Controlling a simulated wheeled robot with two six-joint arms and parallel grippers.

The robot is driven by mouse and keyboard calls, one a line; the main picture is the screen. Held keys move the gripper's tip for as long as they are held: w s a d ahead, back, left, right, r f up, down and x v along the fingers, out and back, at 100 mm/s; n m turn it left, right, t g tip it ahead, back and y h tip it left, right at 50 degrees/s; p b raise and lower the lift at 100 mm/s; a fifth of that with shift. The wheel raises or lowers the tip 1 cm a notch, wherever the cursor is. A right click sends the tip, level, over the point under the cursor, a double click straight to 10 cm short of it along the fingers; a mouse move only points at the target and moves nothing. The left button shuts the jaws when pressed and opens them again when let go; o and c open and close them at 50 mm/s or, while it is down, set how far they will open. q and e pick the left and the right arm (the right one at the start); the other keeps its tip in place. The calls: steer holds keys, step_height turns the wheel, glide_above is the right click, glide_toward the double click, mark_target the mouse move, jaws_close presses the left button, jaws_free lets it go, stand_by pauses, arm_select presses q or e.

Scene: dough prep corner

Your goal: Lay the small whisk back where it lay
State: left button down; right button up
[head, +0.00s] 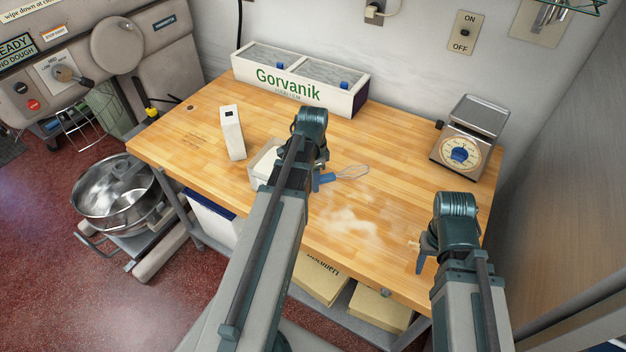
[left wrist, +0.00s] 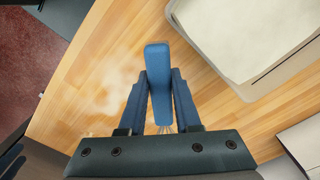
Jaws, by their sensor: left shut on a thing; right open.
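The small whisk has a blue handle (head: 327,178) and thin wire loops (head: 352,172) that point right in the head view. My left gripper (head: 318,182) is shut on the handle, low over the table. In the left wrist view the handle (left wrist: 158,75) stands out between the two blue fingers, and a bit of the wires shows below. I cannot tell whether the whisk touches the wood. My right gripper (head: 420,257) is open above the table's front right part; its fingers are partly hidden by its own wrist.
The wooden table (head: 400,150) has a flour patch (head: 350,225) at its front. A white tub (head: 262,167) stands close left of my left gripper, beside an upright white carton (head: 232,133). A Gorvanik bin (head: 300,82) and a dial scale (head: 467,140) stand at the back.

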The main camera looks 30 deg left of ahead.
mark_target(315, 202)
arm_select(q)
steer(key=shift+w, duration=0.5)
arm_select(e)
steer(key=shift+w, duration=0.45)
arm_select(q)
steer(key=shift+f, duration=0.1)
arm_select(e)
steer(key=shift+f, duration=0.15)
arm_select(q)
step_height(315, 202, down, 7)
steer(key=b, duration=0.7)
steer(key=shift+r, duration=0.2)
arm_select(e)
step_height(315, 202, down, 6)
steer(key=shift+f, duration=0.25)
arm_select(q)
steer(key=shift+f+b, duration=0.55)
steer(key=shift+f, duration=0.05)
arm_select(e)
steer(key=shift+f, duration=0.6)
arm_select(q)
steer(key=c, duration=0.5)
jaws_free()
steer(key=shift+r, duration=0.15)
arm_select(e)
steer(key=shift+r, duration=0.1)
